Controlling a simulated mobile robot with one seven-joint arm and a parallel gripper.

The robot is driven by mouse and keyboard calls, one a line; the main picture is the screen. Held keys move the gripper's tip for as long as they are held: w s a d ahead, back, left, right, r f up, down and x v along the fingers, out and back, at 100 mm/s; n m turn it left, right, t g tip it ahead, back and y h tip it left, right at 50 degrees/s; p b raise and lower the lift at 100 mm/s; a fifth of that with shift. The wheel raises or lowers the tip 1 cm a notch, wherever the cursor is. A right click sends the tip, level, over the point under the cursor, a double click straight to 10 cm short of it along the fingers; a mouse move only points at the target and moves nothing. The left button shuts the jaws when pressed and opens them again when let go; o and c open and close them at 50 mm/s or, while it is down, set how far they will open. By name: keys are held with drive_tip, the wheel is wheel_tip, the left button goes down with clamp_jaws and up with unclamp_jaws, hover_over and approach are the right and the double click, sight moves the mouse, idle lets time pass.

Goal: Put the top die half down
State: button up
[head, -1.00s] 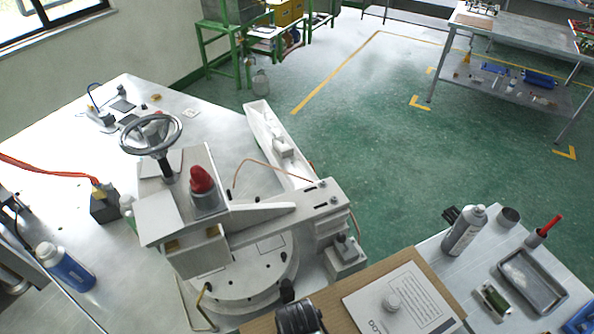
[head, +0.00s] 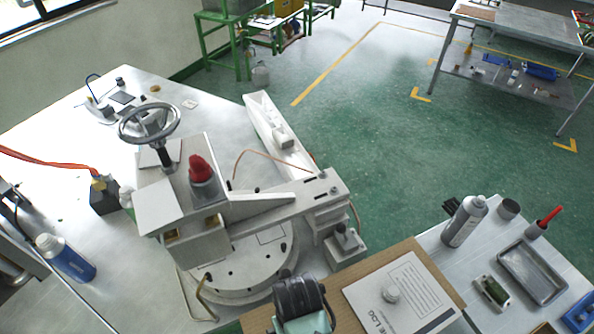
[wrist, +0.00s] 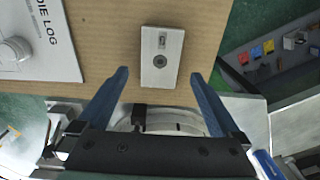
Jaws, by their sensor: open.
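A grey metal die block (wrist: 161,58), with a dark round hole and a small slot in its top face, lies on the brown board (wrist: 105,40) in the wrist view. I cannot tell whether it is one die half or two stacked. My gripper (wrist: 158,74) is open, its two blue fingers apart, with a gap on each side of the block's near end. Neither finger touches it. In the head view my dark wrist stands over the board's left part, and the block and fingertips are hidden.
The wax injection machine (head: 235,225) stands close on the left. A spray can (head: 464,222) and a metal tray (head: 532,271) are at right.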

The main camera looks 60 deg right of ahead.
drive_tip(key=shift+r, duration=2.8)
